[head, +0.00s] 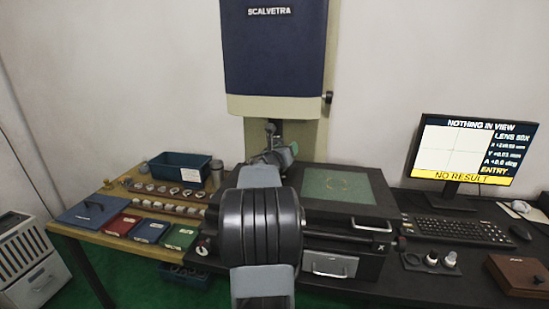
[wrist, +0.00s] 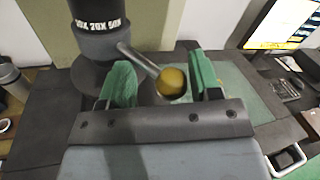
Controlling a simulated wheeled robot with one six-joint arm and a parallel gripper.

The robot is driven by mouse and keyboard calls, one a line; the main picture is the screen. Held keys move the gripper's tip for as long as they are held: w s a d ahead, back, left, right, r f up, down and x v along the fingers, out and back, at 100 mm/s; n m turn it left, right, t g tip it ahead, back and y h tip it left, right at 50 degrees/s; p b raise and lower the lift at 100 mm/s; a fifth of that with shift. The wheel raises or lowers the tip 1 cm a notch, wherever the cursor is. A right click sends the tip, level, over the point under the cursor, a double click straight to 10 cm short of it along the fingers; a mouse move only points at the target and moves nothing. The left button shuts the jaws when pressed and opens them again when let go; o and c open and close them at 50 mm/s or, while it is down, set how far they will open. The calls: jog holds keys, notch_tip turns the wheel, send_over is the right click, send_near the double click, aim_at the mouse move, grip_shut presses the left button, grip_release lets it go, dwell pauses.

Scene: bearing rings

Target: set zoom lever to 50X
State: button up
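The zoom lever (wrist: 140,61) is a grey rod with a round yellow knob (wrist: 173,82), in the wrist view. It slants down and right from the dark lens barrel (wrist: 97,40), whose band carries white zoom marks ending in 50X. My gripper (wrist: 162,84) is open, its two green fingers on either side of the knob. The right finger is close to the knob, and a gap shows at the left one; contact is unclear. In the head view my arm hides the lever, and my gripper (head: 284,153) shows only partly, below the blue SCALVETRA housing (head: 275,60).
The monitor (head: 470,150) reads NOTHING IN VIEW, NO RESULT, and a lens line that looks like 50X. The stage (head: 345,187) lies beside my arm. A blue bin (head: 180,167), rings and coloured boxes are at left; the keyboard (head: 465,230) is at right.

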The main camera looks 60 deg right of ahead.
jog(key=s+a, duration=0.1)
jog(key=a, duration=1.2)
jog(key=shift+s+b, duration=0.2)
jog(key=shift+b, duration=0.25)
jog(key=shift+r, duration=0.1)
jog(key=s+a+f+m+g+y+p, duration=0.3)
jog(key=a+f+m+y, duration=0.65)
jog(key=m, duration=0.95)
jog(key=a+m+t+y+p, duration=0.4)
jog(key=a+y, duration=0.4)
jog(key=a, duration=2.1)
jog(key=shift+w+a+r+p, duration=0.15)
jog(key=shift+a+r+p, duration=0.2)
jog(key=shift+p, duration=0.3)
